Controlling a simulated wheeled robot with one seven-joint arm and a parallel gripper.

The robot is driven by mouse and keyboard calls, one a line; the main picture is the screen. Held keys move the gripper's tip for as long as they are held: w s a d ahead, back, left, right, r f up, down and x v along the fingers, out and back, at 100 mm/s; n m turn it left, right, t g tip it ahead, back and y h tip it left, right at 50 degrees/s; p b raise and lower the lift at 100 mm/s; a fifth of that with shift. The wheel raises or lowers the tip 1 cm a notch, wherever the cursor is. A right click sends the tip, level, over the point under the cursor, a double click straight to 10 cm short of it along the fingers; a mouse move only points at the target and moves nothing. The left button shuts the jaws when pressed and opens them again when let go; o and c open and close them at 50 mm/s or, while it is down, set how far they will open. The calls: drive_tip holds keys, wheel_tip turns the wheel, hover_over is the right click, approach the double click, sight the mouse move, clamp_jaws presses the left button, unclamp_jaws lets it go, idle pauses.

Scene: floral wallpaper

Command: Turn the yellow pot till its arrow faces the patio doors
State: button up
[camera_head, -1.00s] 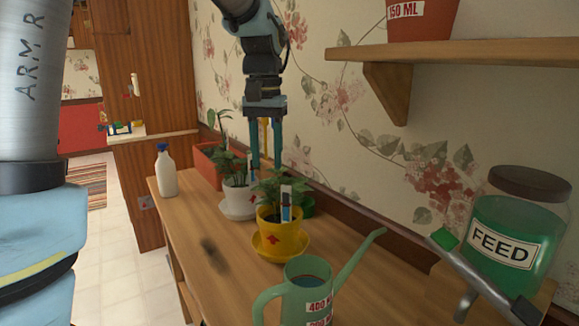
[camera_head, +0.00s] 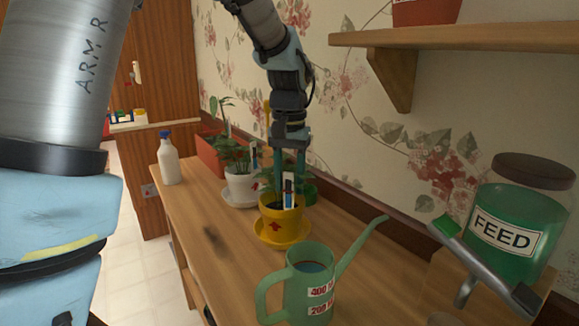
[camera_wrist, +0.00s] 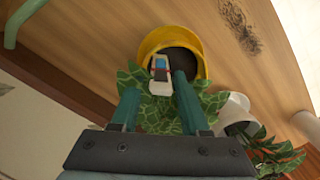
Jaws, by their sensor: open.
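The yellow pot (camera_head: 282,224) stands upright on a yellow saucer (camera_head: 296,239) on the wooden bench. My gripper (camera_head: 289,183) is open and points down over the pot. In the wrist view, the fingers (camera_wrist: 157,88) lie either side of the tag (camera_wrist: 160,67), with leaves around them and the pot's rim (camera_wrist: 148,45) beyond. I cannot tell whether the fingers touch anything. No patio doors are in view.
A white pot (camera_head: 241,188) and a terracotta planter (camera_head: 208,155) stand behind to the left. A green watering can (camera_head: 296,290) is in front, its spout to the right. A white bottle (camera_head: 168,160), a feed jar (camera_head: 508,225) and a wall shelf (camera_head: 450,39) are nearby.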

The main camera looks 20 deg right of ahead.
drive_tip(key=shift+f, duration=0.15)
drive_tip(key=shift+c, duration=0.2)
clamp_jaws()
idle(1.2)
